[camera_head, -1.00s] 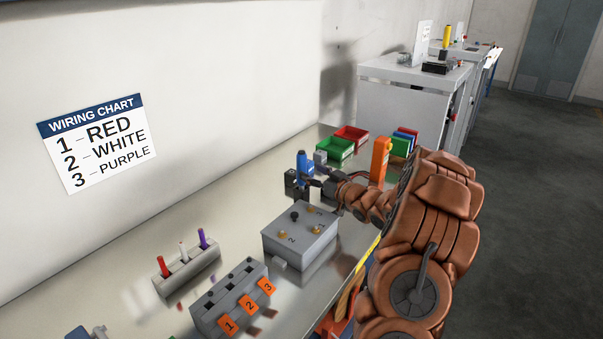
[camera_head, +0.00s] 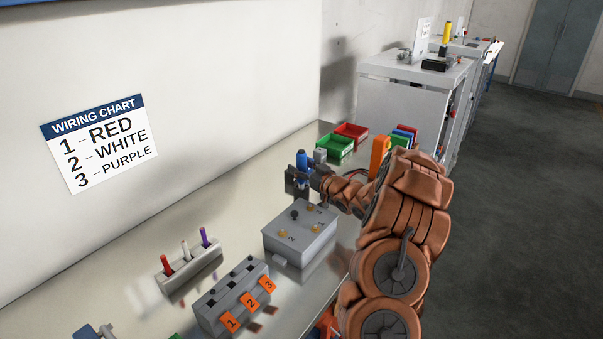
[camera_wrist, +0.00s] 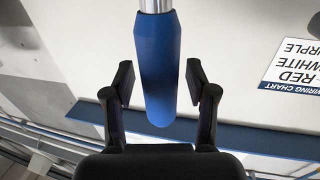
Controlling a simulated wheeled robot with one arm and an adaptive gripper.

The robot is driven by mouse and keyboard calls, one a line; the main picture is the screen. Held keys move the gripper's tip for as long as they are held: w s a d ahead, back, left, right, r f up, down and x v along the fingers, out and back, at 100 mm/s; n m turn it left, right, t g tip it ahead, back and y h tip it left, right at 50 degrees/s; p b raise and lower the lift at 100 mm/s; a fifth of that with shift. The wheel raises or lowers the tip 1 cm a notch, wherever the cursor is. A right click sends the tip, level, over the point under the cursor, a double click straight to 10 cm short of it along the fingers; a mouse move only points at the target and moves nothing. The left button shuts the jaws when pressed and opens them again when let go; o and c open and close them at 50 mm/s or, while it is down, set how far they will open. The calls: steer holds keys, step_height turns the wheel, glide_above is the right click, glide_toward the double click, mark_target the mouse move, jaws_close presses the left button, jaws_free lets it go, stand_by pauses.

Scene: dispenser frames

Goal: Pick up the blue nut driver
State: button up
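The blue nut driver (camera_head: 302,159) stands about upright at the far part of the bench, its blue handle on top. The fingers are apart, with a visible gap on each side of the handle. In the head view my gripper (camera_head: 307,183) is at the driver, and its dark parts partly hide the driver's lower end.
A grey box (camera_head: 300,230) with yellow and black knobs stands nearer on the bench. A numbered grey block (camera_head: 232,298) and a rack (camera_head: 190,270) of red, white and purple pieces stand closer. Green (camera_head: 335,149) and red (camera_head: 352,131) bins and an orange object (camera_head: 379,157) are behind.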

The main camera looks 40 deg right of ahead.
jaws_close()
steer(key=shift+r, duration=0.15)
stand_by(0.5)
